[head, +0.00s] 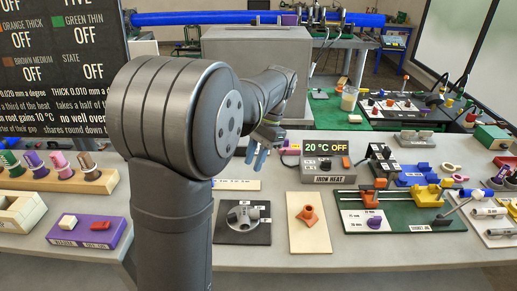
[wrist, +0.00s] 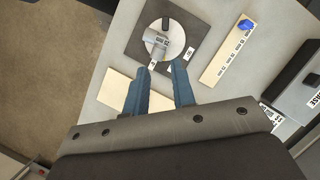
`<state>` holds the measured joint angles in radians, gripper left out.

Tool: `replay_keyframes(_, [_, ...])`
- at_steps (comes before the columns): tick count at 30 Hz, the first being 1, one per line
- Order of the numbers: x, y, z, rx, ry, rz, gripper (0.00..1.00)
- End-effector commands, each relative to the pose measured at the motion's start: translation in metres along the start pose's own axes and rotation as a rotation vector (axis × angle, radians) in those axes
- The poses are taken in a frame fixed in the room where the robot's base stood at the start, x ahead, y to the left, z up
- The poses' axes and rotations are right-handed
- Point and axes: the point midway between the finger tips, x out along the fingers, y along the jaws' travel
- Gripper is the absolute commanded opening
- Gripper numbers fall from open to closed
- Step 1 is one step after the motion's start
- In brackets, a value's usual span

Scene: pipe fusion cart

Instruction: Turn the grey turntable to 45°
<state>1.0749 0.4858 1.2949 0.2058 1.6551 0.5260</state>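The grey turntable (head: 243,218) is a round disc on a dark square plate (head: 230,237), on the table just right of my arm. My gripper (head: 259,158) has blue fingers and hangs above and behind the plate in the head view. In the wrist view my gripper (wrist: 161,67) is open and empty, its tips just below the disc in the picture, apart from it.
A beige board (head: 309,238) with an orange part (head: 308,215) lies right of the plate. The iron heater box (head: 328,169) stands behind it. A green board (head: 400,224) with fixtures is further right. A purple block (head: 88,231) with buttons is at the left.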

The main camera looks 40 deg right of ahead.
Motion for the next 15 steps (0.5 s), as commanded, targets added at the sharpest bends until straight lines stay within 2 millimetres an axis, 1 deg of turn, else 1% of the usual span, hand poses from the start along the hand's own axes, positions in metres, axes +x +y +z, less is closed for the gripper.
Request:
replay_keyframes(9, [-0.022, 0.001, -0.001, 0.0, 0.0, 0.0, 0.24])
replay_keyframes(15, [-0.028, 0.002, -0.001, 0.0, 0.0, 0.0, 0.24])
